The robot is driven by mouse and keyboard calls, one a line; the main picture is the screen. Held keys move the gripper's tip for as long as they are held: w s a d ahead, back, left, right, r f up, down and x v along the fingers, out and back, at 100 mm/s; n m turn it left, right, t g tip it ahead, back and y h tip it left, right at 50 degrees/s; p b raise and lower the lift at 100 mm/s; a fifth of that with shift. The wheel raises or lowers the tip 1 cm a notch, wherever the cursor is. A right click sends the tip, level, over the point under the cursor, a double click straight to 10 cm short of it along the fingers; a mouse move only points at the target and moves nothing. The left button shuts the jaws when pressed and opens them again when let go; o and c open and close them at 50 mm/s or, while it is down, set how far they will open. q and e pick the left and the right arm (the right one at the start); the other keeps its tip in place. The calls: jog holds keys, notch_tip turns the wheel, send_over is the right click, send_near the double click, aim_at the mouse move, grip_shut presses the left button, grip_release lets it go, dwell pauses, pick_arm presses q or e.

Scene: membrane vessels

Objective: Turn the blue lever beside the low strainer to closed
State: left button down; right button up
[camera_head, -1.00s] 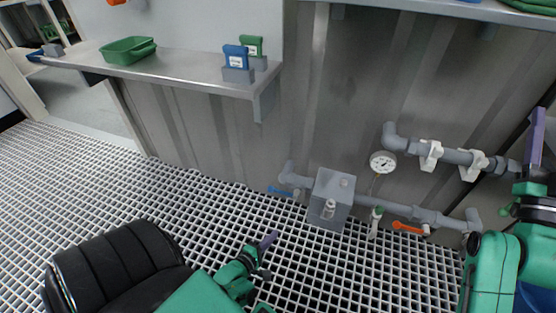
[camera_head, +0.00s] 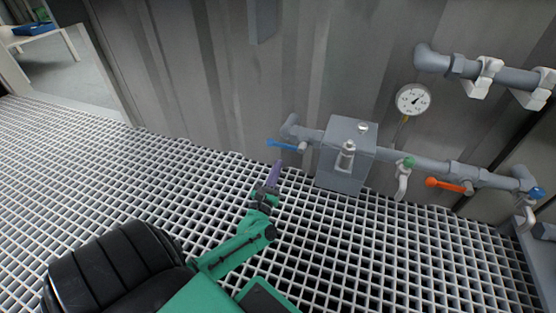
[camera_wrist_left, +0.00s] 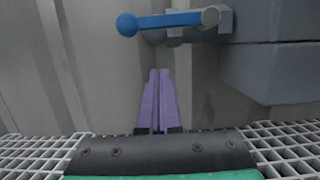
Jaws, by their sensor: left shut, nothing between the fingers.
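The blue lever (camera_head: 281,144) sits on the low grey pipe, left of the grey box-shaped strainer (camera_head: 346,155). It points left, roughly along the pipe. In the left wrist view the blue lever (camera_wrist_left: 160,21) lies nearly level, with a round knob at its left end and its pivot at the right. My left gripper (camera_head: 275,168), with purple fingers, is just below the lever and apart from it. In the left wrist view the fingers (camera_wrist_left: 158,75) are together and empty, pointing up under the lever. My right gripper is out of view.
An orange lever (camera_head: 448,185), a green-knobbed tap (camera_head: 405,170) and a blue-handled tap (camera_head: 536,193) are right of the strainer. A round gauge (camera_head: 412,100) stands above. A corrugated wall is close behind the pipes; grating floor (camera_head: 130,185) is open to the left.

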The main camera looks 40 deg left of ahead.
aim_at(285, 146)
pick_arm(q)
jog(key=r, duration=0.2)
jog(key=r+p, duration=0.1)
jog(key=r, duration=0.1)
jog(key=shift+w+a+r, duration=0.1)
jog(key=shift+w, duration=0.25)
